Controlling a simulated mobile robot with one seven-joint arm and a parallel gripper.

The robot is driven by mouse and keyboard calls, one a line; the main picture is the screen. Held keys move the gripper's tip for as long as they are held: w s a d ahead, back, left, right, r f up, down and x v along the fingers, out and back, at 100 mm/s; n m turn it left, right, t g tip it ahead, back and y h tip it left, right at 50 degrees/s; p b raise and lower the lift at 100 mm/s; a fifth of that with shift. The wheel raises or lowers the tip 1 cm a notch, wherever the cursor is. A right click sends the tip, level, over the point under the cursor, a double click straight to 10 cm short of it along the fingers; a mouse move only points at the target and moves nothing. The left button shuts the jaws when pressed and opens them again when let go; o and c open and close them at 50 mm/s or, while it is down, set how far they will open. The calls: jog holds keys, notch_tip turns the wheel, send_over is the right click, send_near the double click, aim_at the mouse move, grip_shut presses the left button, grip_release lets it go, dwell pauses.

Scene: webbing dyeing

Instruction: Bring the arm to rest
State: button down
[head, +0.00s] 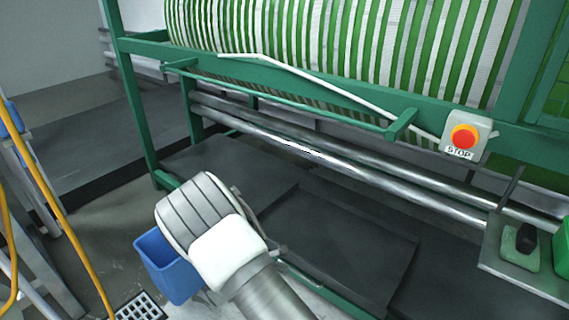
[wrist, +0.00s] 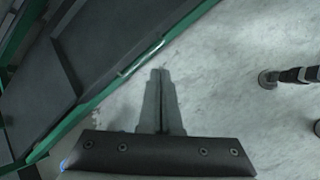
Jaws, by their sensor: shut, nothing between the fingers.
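My gripper (wrist: 161,76) shows in the wrist view with its fingers together, pointing down over the grey floor. Nothing is between the fingers. In the head view my arm reaches up from the bottom middle, in front of the green machine frame (head: 140,120). The fingers are hidden there behind the arm's own links. The arm stands over the floor beside the machine's dark lower trays (head: 345,235).
A blue bin (head: 170,270) stands left of my arm, partly hidden by it, near a floor drain (head: 139,306). A yellow hose (head: 60,215) hangs at the left. A red stop button (head: 464,137) is on the machine. A small shelf (head: 500,266) holds a green item at right.

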jog(key=s+d+r+m+g+y, duration=0.1)
jog(key=s+d+r+m, duration=0.25)
jog(key=r, duration=0.55)
jog(key=s+d+r+m+y, duration=0.15)
jog(key=d+r+m, duration=0.25)
jog(key=r, duration=0.6)
jog(key=s+d+r+m+g+y, duration=0.1)
jog(key=s+d+r+m, duration=0.25)
jog(key=r, duration=0.55)
jog(key=s+d+r+m+t+y, duration=0.1)
jog(key=s+d+r+m, duration=0.1)
jog(key=s+r+m, duration=0.5)
jog(key=s+d+r+m+t+y, duration=0.15)
jog(key=s+r, duration=0.25)
jog(key=s, duration=0.8)
notch_tip(320, 180, up, 20)
jog(key=p, duration=1.9)
jog(key=shift+w+d+f+p, duration=0.15)
jog(key=shift+w+p, duration=0.15)
jog(key=shift+w, duration=0.1)
jog(key=shift+n, duration=0.25)
